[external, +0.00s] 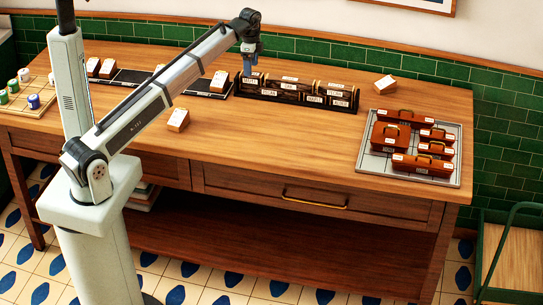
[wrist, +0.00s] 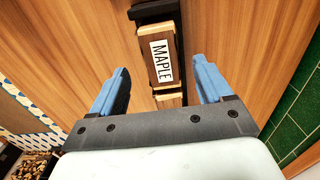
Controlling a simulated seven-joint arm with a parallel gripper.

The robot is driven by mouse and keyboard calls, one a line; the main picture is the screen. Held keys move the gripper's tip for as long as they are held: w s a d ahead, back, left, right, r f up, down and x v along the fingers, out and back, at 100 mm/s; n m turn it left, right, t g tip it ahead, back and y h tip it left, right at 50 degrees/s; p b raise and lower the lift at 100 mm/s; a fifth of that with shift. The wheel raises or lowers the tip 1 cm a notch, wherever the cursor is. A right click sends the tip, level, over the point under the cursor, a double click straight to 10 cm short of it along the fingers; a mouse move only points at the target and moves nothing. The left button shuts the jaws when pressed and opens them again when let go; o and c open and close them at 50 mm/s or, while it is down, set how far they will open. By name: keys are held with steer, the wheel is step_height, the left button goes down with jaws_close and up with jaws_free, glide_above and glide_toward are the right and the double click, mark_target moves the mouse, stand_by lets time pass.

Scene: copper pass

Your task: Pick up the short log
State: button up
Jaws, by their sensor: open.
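My gripper (external: 249,68) is open above the left end of a dark rack (external: 292,98) that holds several small labelled wooden logs. In the wrist view, a brown log (wrist: 161,55) with a white MAPLE label lies between my spread fingers (wrist: 160,76), with a gap on each side. Part of another wooden piece (wrist: 170,100) shows just below it, mostly hidden by my gripper. I cannot tell from the pictures which log is the short one.
A grey tray (external: 365,158) with several reddish-brown handled boxes stands at the right. Loose labelled blocks lie in front of the rack (external: 178,120) and behind the tray (external: 385,84). A board with coloured pieces (external: 40,108) is at the far left. The table's middle is clear.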

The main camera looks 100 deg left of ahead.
mark_target(254, 74)
steer(key=f, duration=0.2)
steer(key=w+f, duration=0.1)
steer(key=f, duration=0.1)
steer(key=shift+a, duration=0.1)
steer(key=shift+f, duration=0.55)
steer(key=c, duration=1.1)
